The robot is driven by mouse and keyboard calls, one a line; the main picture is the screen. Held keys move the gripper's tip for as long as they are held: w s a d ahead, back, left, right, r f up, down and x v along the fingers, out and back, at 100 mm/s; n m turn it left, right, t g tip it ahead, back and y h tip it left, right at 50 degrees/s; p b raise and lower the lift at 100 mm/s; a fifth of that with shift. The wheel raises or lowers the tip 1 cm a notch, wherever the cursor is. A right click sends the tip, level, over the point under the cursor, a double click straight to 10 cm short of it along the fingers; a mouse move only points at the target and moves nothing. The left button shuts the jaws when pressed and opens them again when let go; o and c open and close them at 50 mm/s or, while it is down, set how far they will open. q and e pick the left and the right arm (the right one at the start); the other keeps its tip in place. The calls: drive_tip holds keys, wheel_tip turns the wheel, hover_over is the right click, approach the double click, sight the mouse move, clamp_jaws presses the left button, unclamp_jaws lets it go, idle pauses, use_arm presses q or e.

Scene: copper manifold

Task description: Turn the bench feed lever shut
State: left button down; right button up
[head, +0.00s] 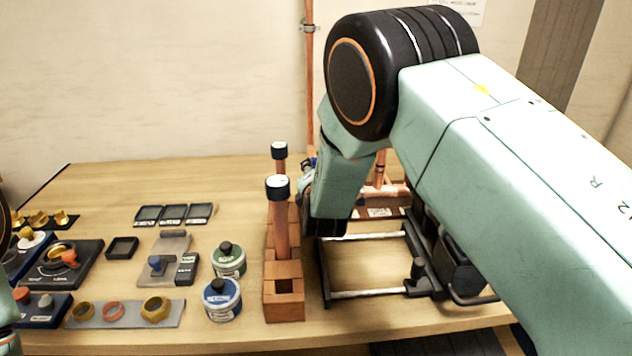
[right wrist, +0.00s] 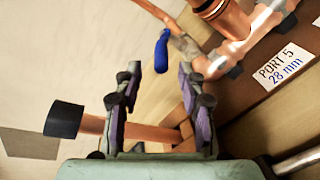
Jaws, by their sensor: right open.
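The bench feed lever shows in the right wrist view as a blue handle (right wrist: 162,50) on a copper fitting. It lies just beyond my right gripper's fingertips (right wrist: 158,75), in line with the gap between them, and no contact shows. My right gripper is open with nothing gripped. In the head view a small bit of blue (head: 312,162) shows beside my right arm, and the arm hides most of the gripper and the valve. Only pieces of my left arm show at the left edge, not its gripper.
Copper tubes with black caps (head: 278,188) stand in a wooden block (head: 284,306) just left of my right gripper; one capped tube (right wrist: 64,119) passes behind its fingers. The manifold with a port label (right wrist: 283,66) is close on the right. Tins (head: 222,300) and trays stand left.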

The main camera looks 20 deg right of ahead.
drive_tip(key=v, duration=0.5)
drive_tip(key=shift+s, duration=0.1)
